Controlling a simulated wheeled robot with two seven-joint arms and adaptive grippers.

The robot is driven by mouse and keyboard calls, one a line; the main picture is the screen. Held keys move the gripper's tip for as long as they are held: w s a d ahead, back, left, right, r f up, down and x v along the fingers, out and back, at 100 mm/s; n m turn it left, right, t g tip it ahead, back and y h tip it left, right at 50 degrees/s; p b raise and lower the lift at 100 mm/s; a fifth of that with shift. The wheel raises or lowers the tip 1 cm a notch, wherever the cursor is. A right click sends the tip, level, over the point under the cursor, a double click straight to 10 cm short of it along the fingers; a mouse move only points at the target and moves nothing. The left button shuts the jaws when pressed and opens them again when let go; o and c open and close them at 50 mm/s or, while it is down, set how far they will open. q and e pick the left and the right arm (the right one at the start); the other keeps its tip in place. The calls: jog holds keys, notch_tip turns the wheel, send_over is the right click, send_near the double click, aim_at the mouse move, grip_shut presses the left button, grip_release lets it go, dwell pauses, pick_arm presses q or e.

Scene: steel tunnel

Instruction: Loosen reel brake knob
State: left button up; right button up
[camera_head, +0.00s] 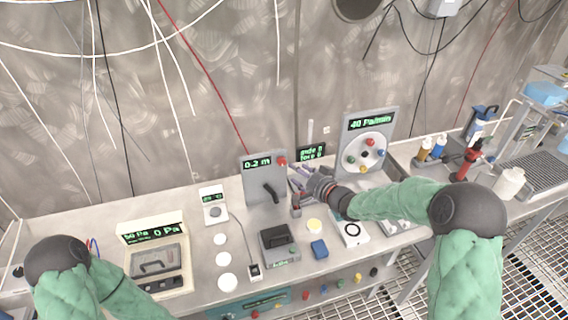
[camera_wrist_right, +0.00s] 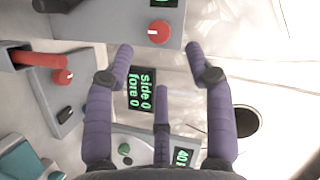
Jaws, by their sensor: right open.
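The reel brake knob appears to be the red knob (camera_head: 281,160) on the upright grey panel (camera_head: 255,172) with the "0.2 m" display. In the right wrist view a red knob (camera_wrist_right: 159,32) sits on a grey panel face beside a green-lettered display. My right gripper (camera_head: 299,180) is beside that panel, to the right of and below the knob. In the right wrist view its purple fingers (camera_wrist_right: 160,54) are spread wide and empty, with the knob beyond the gap between the tips, apparently not touched. My left arm enters at lower left; its gripper is outside the picture.
A black crank handle (camera_head: 270,191) sticks out from the same panel. A small "side 0 fore 0" display (camera_head: 312,153) stands behind my right gripper. A "40 Pa/min" panel (camera_head: 367,140) stands to the right. Several white discs and a dark grey device (camera_head: 278,243) lie in front.

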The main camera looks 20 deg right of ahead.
aim_at(283, 162)
jog(key=b+x, duration=0.1)
jog(key=x, duration=0.7)
jog(key=c, duration=1.1)
